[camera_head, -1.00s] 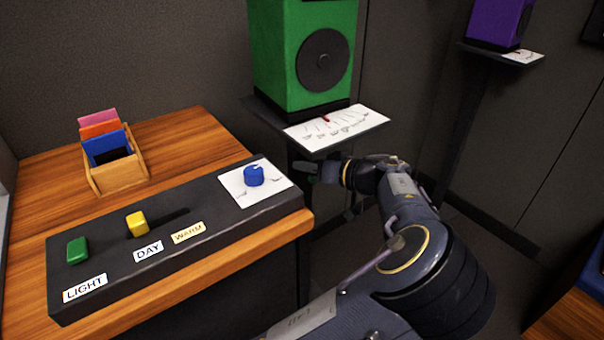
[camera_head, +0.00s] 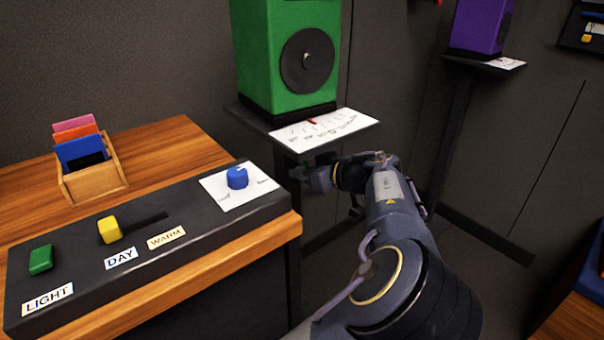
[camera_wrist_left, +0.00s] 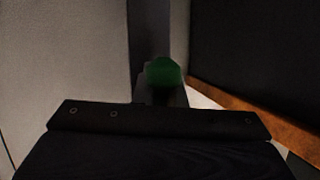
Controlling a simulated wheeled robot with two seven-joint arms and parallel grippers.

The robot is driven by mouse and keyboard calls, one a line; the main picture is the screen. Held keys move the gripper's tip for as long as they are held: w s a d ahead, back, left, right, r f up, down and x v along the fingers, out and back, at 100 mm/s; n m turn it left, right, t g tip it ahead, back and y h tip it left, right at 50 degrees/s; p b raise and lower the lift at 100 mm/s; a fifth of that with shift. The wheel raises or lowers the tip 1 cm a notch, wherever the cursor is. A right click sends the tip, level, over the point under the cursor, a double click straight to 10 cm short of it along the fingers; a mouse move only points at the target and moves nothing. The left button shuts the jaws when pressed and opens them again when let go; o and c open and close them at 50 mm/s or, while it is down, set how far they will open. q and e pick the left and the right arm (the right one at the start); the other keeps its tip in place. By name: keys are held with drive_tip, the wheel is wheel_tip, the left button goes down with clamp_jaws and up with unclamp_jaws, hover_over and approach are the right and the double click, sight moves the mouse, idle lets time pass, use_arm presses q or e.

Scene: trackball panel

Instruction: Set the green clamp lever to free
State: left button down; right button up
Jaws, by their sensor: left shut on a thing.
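The green clamp lever shows in the left wrist view as a rounded dark-green end (camera_wrist_left: 163,72) just ahead of my gripper. It sits under the green speaker (camera_head: 262,60), near the stand post. In the head view the lever is small and mostly hidden by my gripper. My left gripper (camera_head: 312,178) reaches in beneath the speaker's shelf and is shut on the lever; its fingers also show, dark, in the left wrist view (camera_wrist_left: 160,97). The shelf carries a white scale card (camera_head: 325,128) with a red pointer (camera_head: 311,122). My right gripper is not in view.
The wooden desk at left holds a dark panel (camera_head: 190,242) with a green knob (camera_head: 41,259), a yellow slider (camera_head: 109,229) and a blue knob (camera_head: 237,177). A card box (camera_head: 95,182) stands behind it. A purple speaker (camera_head: 478,25) stands at the back right.

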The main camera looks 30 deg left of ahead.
use_arm(q)
drive_tip(key=c, duration=1.5)
unclamp_jaws()
drive_tip(key=shift+d, duration=0.1)
drive_tip(key=p+v, duration=0.2)
drive_tip(key=v, duration=0.5)
drive_tip(key=shift+s+d+r, duration=0.1)
drive_tip(key=shift+d, duration=0.25)
